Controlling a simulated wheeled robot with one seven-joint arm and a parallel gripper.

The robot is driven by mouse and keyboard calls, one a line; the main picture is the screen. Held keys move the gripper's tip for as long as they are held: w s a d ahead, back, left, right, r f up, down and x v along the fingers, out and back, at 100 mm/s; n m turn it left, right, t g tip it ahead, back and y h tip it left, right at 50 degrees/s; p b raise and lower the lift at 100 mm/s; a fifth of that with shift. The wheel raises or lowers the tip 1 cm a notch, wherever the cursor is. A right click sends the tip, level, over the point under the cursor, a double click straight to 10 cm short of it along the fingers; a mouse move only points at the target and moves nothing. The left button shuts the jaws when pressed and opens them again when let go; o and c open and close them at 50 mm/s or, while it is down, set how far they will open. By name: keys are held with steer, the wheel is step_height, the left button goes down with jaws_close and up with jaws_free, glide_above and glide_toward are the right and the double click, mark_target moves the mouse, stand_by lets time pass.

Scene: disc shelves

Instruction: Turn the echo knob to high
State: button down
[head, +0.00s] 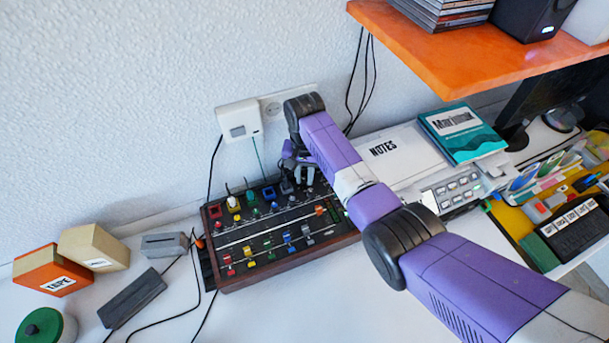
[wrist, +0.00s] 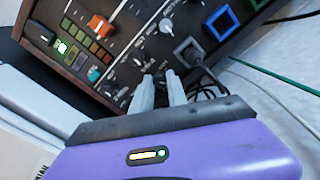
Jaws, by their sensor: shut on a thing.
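The mixer (head: 277,241) is a dark panel in a wooden case, with rows of coloured knobs and sliders. In the head view my gripper (head: 298,183) points down at its back right part. In the wrist view my gripper (wrist: 158,77) has its two pale fingers close together on a small dark knob (wrist: 158,75). The fingers cover most of this knob, so which way it points cannot be told. I cannot read its label as echo. A pale knob (wrist: 138,57) and another pale knob (wrist: 166,25) stand beyond the fingertips, and a black square-framed control (wrist: 188,50) stands to the right.
An orange shelf (head: 475,48) overhangs at the upper right. A white wall box (head: 239,120) with a cable is behind the mixer. Boxes and cables lie to the left.

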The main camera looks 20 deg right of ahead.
steer(key=c, duration=1.3)
jaws_free()
steer(key=shift+w+a, duration=0.1)
